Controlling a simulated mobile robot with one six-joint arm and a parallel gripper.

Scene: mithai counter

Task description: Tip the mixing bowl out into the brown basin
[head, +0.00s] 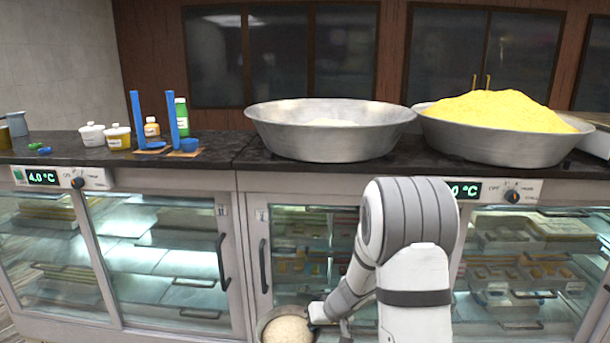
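A round metal bowl with pale, grainy contents, which looks like the mixing bowl (264,326), is at the bottom edge of the head view, in front of the glass counter. Its lower part is cut off by the frame. My gripper (318,314) is at the bowl's right rim and appears shut on it; the fingertips are small and partly hidden. The bowl looks roughly level, with its contents inside. No brown basin shows in this view.
A wide silver basin (325,146) with a little pale stuff stands on the dark countertop (225,146). Right of it is another silver basin (490,150) heaped with yellow grains (500,110). Small jars (117,138), bottles and blue tools (137,118) stand left.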

